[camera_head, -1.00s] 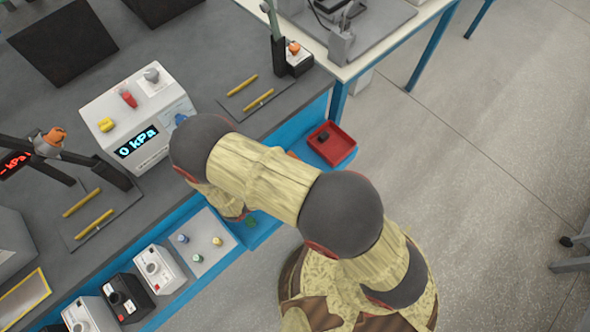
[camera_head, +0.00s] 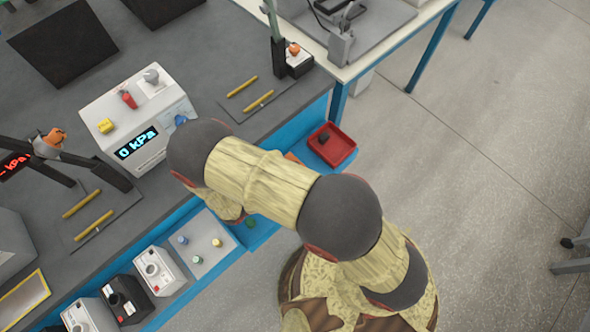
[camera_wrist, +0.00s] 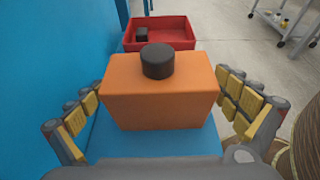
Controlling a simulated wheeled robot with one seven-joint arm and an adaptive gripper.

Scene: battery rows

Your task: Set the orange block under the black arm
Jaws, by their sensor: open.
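The orange block (camera_wrist: 157,90) has a black round knob on top and sits on a blue surface in the wrist view. In the head view only a sliver of it (camera_head: 292,157) shows past my arm. My gripper (camera_wrist: 160,112) is open, with one finger on each side of the block and gaps between. The gripper is hidden behind my arm in the head view. A black arm (camera_head: 112,175) stands on the grey bench at the left, with an orange piece near it. Another upright with a black lower part (camera_head: 278,55) stands at the back.
A red tray (camera_head: 340,150) with a small black piece lies beyond the block. A white gauge box (camera_head: 140,115) reading "0 kPa" stands on the bench. Yellow strips (camera_head: 82,203) lie on dark pads. Small boxes (camera_head: 160,268) line the front edge. A blue wall (camera_wrist: 55,60) rises close at left.

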